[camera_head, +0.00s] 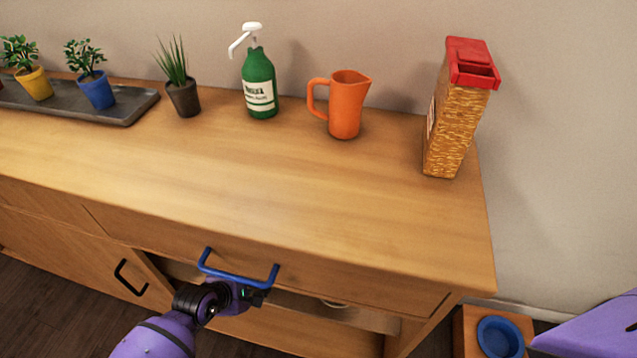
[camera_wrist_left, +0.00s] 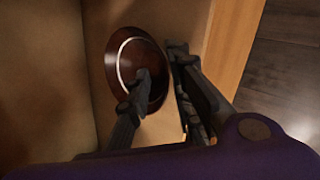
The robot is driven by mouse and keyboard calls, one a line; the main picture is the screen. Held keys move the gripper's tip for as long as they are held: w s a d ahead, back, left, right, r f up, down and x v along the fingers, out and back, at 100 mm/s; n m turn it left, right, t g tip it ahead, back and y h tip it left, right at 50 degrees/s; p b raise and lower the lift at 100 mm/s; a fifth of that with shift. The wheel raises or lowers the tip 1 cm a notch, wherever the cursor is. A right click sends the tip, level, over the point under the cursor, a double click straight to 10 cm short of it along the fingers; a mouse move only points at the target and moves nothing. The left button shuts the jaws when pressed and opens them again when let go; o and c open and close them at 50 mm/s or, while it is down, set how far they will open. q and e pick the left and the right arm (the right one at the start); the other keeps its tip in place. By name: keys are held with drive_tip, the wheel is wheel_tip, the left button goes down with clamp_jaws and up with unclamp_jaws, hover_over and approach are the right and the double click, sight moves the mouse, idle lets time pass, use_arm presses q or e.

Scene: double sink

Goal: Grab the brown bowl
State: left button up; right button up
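The brown bowl (camera_wrist_left: 124,51) is dark and glossy with a pale ring inside. In the left wrist view it rests in the cabinet's open compartment. My left gripper (camera_wrist_left: 160,62) is open around the bowl's right rim, one finger over the inside and the other just outside. I cannot tell whether either finger touches it. In the head view a small pale edge that may be the bowl (camera_head: 335,304) shows under the drawer, mostly hidden. My left wrist reaches in below the blue handle, its fingertips hidden there. My right gripper is out of view.
The drawer with a blue handle (camera_head: 238,277) hangs just above my left wrist. On the countertop stand an orange pitcher (camera_head: 347,105), a green pump bottle (camera_head: 259,78) and a red-lidded box (camera_head: 455,125).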

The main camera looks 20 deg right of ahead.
use_arm(q)
drive_tip(key=shift+b+x, duration=0.3)
drive_tip(key=shift+x, duration=0.95)
clamp_jaws()
drive_tip(key=shift+r, duration=0.1)
